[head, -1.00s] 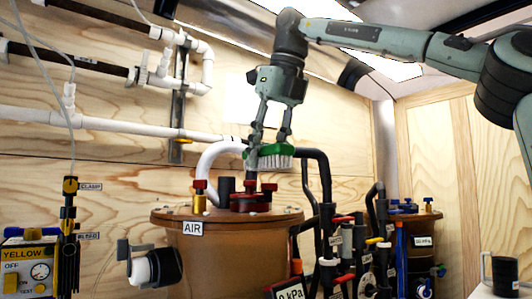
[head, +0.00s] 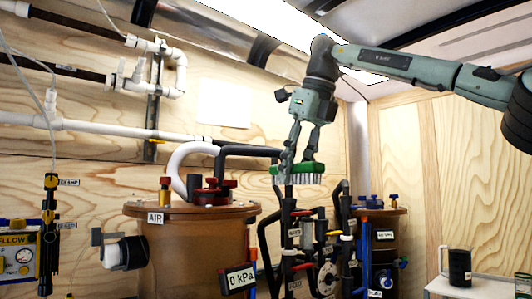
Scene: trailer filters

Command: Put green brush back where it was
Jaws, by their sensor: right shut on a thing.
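The green brush (head: 311,169) has a green back and pale bristles pointing down. My right gripper (head: 297,165) comes down from above and is shut on the brush. The brush is held in the air, in front of the black pipes and to the right of the large brown tank. Whether its bristles touch anything below cannot be told. My left gripper is not in view.
The large brown tank (head: 190,245) labelled AIR has red fittings on its lid. Black pipes and valves (head: 300,235) crowd below the brush. A smaller tank (head: 385,250) stands behind right.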

